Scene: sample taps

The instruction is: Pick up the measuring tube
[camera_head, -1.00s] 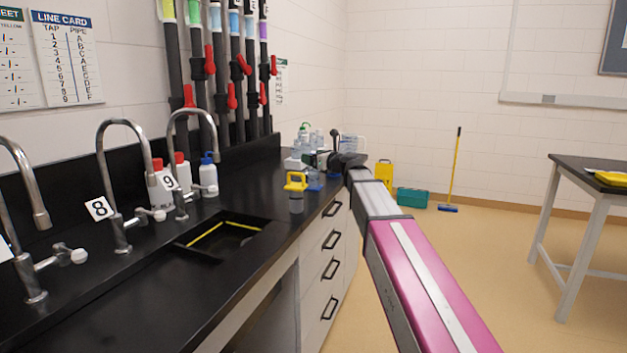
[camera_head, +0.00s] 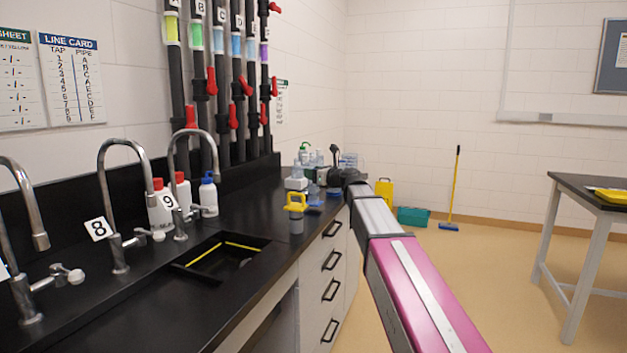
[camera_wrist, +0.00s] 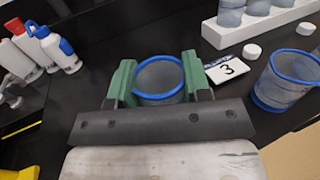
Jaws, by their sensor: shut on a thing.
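A clear tube with a blue rim (camera_wrist: 161,96) stands between the two green fingers of my gripper (camera_wrist: 160,82) in the wrist view. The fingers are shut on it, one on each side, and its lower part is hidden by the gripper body. The tube seems upright, with its open mouth facing the camera. A second blue-rimmed clear vessel (camera_wrist: 287,84) stands apart to the right. In the head view my arm reaches to the far end of the black counter, and the held tube is hard to make out there.
A white rack (camera_wrist: 262,24) with clear vessels, a card marked 3 (camera_wrist: 226,68) and white caps lie close by. White bottles (camera_wrist: 50,48) stand to the left. In the head view a yellow-topped item (camera_head: 296,208) and a sink (camera_head: 222,256) are nearer. The counter (camera_head: 262,208) ends at right.

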